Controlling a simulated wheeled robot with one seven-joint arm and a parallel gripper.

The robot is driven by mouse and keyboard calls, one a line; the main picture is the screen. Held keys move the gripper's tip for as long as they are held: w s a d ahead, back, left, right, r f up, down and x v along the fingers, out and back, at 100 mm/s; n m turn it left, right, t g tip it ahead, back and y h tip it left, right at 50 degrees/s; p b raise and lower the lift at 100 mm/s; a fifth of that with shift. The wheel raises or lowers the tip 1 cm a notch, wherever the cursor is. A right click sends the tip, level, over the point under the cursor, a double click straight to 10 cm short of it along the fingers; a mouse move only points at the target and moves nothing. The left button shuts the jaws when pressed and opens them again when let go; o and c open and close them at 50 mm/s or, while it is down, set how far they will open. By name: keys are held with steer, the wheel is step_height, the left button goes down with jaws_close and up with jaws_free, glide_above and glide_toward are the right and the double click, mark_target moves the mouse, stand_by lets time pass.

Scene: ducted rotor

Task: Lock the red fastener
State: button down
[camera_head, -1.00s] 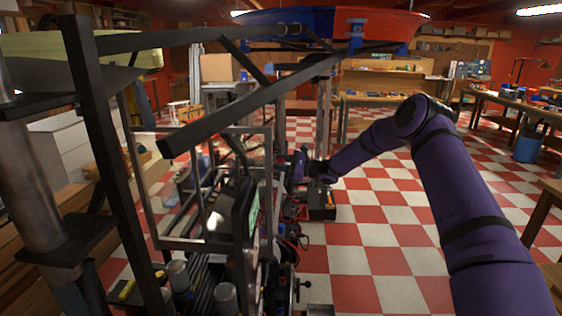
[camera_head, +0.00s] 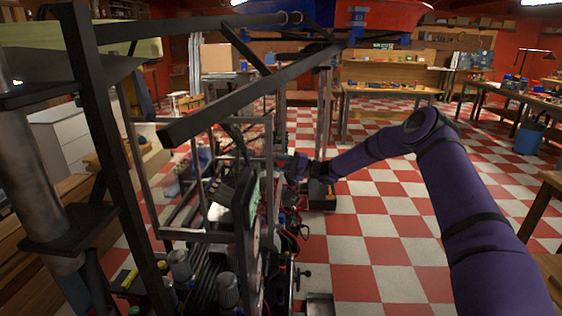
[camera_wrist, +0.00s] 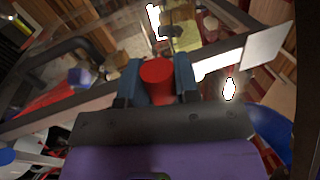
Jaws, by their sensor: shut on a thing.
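The red fastener (camera_wrist: 157,73) shows in the wrist view as a round red knob. It sits between the two blue-grey fingers of my gripper (camera_wrist: 157,80), which are shut on it. The frame bar behind it crosses the wrist view. In the head view my purple arm reaches left to the metal frame (camera_head: 245,235), and my gripper (camera_head: 298,167) is small and dark at its side. The red fastener cannot be made out in the head view. How far the fastener is turned cannot be told.
Black beams (camera_head: 240,105) of the frame cross the left and middle of the head view. Cylinders and cables crowd its lower part. The checkered floor (camera_head: 385,225) to the right is open. Workbenches (camera_head: 390,92) stand at the back and right.

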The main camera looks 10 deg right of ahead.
steer(key=shift+f+n, duration=0.3)
steer(key=shift+n, duration=0.3)
steer(key=c, duration=0.8)
jaws_free()
steer(key=shift+c, duration=0.2)
steer(key=shift+d, duration=0.15)
steer(key=v, duration=1)
steer(key=shift+d+f, duration=0.2)
steer(key=shift+d, duration=0.1)
